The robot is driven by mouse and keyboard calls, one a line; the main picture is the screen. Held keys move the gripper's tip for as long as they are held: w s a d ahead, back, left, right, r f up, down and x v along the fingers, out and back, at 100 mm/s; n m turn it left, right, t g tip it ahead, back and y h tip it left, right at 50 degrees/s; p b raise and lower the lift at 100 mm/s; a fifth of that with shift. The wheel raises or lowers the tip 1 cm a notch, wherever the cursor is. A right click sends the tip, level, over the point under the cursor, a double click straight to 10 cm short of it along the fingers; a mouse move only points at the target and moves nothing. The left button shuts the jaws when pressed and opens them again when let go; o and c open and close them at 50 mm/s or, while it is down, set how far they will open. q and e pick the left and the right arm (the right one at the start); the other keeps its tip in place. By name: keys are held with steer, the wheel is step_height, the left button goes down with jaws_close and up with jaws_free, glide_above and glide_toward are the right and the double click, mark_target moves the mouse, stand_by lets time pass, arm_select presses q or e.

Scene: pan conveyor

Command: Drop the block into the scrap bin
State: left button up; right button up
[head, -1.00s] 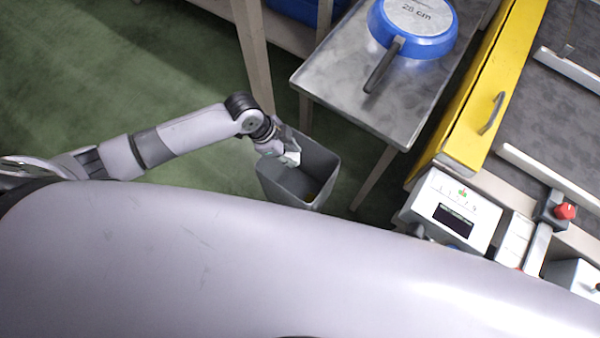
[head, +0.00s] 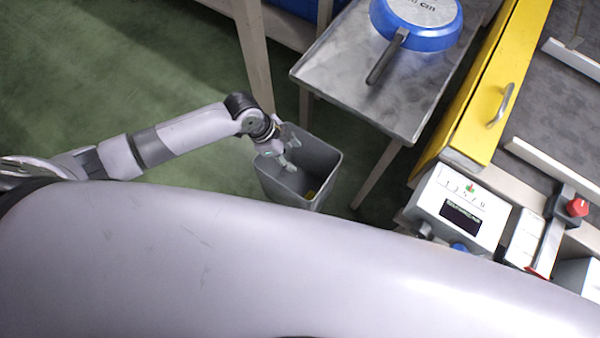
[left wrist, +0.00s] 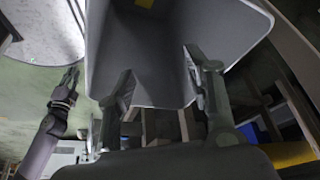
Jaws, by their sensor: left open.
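My left gripper (head: 285,160) is open and empty at the mouth of the grey scrap bin (head: 326,180). In the left wrist view its two fingers (left wrist: 162,88) are spread apart, with the bin's grey inner walls (left wrist: 205,40) beyond them. No block shows between the fingers. A small yellow patch (head: 311,195) shows low inside the bin, and it also shows at the top of the left wrist view (left wrist: 145,3). I cannot tell what it is. What else lies in the bin is hidden. An arm that looks like my right one, with its gripper (left wrist: 68,82), shows in the left wrist view.
A metal table (head: 340,75) with a blue pan (head: 425,35) stands behind the bin. To the right are a yellow guard (head: 487,90), a conveyor (head: 560,100) and a control box (head: 462,208). Green floor lies open at the left.

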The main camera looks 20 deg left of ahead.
arm_select(q)
steer(key=v, duration=1.2)
stand_by(0.3)
